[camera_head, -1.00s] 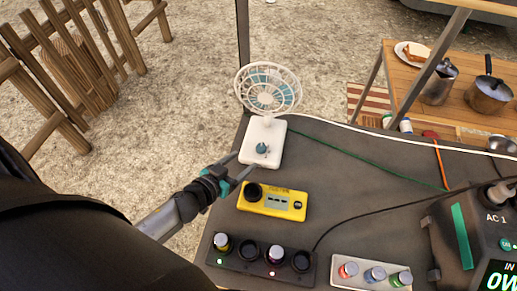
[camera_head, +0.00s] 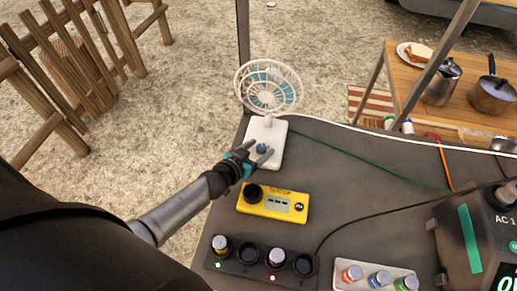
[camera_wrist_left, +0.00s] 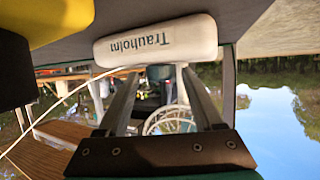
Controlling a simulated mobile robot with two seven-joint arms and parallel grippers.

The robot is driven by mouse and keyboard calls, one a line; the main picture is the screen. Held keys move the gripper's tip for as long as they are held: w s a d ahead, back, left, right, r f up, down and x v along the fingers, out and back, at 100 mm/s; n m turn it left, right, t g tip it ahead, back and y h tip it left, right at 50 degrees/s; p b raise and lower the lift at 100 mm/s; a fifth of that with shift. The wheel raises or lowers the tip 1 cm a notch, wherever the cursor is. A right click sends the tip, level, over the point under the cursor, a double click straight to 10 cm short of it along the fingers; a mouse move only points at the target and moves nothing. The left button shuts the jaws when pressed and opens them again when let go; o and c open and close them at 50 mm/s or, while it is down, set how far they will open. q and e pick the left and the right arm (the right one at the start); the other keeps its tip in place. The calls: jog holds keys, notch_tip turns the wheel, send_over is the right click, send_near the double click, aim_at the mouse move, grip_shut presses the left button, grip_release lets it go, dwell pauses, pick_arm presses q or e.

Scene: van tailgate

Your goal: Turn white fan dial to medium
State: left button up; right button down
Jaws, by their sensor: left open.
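The white fan (camera_head: 268,88) stands at the far left corner of the dark grey tabletop, its round cage above a white base (camera_head: 274,131). Its teal dial (camera_head: 261,148) sits on top of the base. My left gripper (camera_head: 260,152) is open, with its two fingers at the near side of the base, one on each side of the dial. In the left wrist view the base (camera_wrist_left: 158,40) appears upside down with "Trauholm" on its front. The dark teal dial (camera_wrist_left: 160,73) shows between the fingertips. Contact cannot be told, nor the dial's setting. My right gripper is not seen.
A yellow device (camera_head: 272,204) with a black knob lies just nearer than the fan. A dark strip with several sockets (camera_head: 262,259) and a tray of small jars (camera_head: 375,275) lie at the front. A power station (camera_head: 480,235) stands right.

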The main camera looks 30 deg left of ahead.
pick_arm(q)
jog(key=shift+c, duration=0.2)
grip_shut()
